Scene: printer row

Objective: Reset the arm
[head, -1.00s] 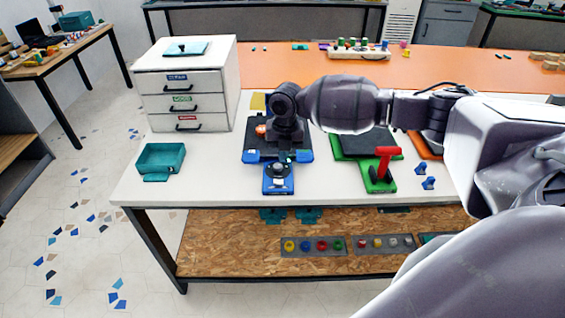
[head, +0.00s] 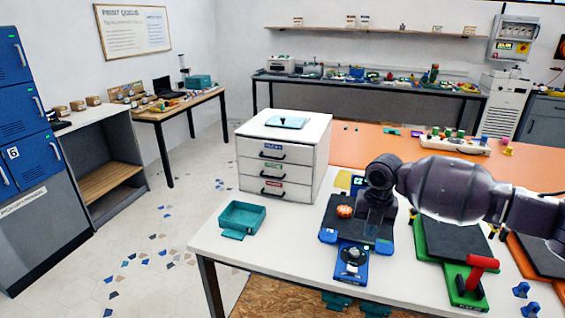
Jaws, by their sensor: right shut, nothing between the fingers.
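My right arm comes in from the right, and its right gripper (head: 374,234) points down over the right part of the blue-framed printer (head: 329,236) with a dark bed. The gripper is shut and empty. I cannot tell whether its tips touch the bed. An orange round object (head: 344,211) sits on the bed, left of the gripper and apart from it. A round dark knob (head: 354,256) is on the printer's blue front part. My left gripper is not in view.
A white drawer cabinet (head: 262,187) stands behind the teal tray (head: 242,217) at the table's left. A green printer (head: 456,272) with a red lever (head: 480,270) is to the right. Small blue pieces (head: 521,290) lie beside it. The white tabletop (head: 285,245) between tray and blue printer is clear.

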